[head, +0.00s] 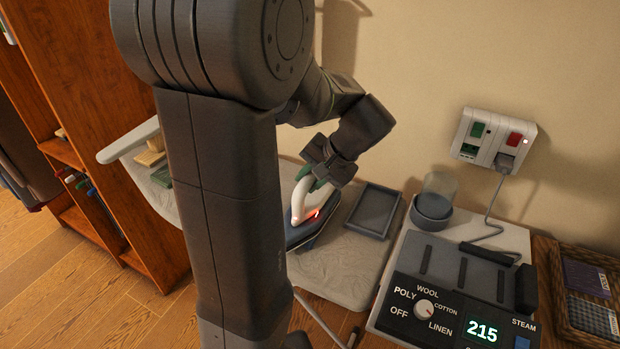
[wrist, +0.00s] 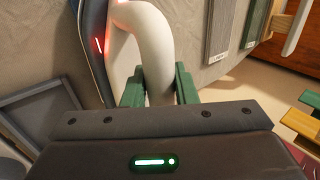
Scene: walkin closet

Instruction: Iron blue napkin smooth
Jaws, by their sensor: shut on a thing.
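My gripper (head: 314,178) is shut on the white looped handle (wrist: 153,45) of an iron (head: 304,206). Its green finger pads sit on both sides of the handle in the wrist view (wrist: 160,82). The iron has a dark blue-grey body and a lit red light. It is over the pale grey ironing board (head: 345,285); I cannot tell whether its sole touches the cover. I cannot make out a blue napkin on the board; my arm hides the middle of it.
A shallow grey tray (head: 373,211) lies right of the iron. A control unit (head: 440,307) reads 215, with a round clear-topped container (head: 434,200) behind it. A wall outlet (head: 494,139) holds a plugged cord. A basket (head: 563,255) with folded cloths stands far right.

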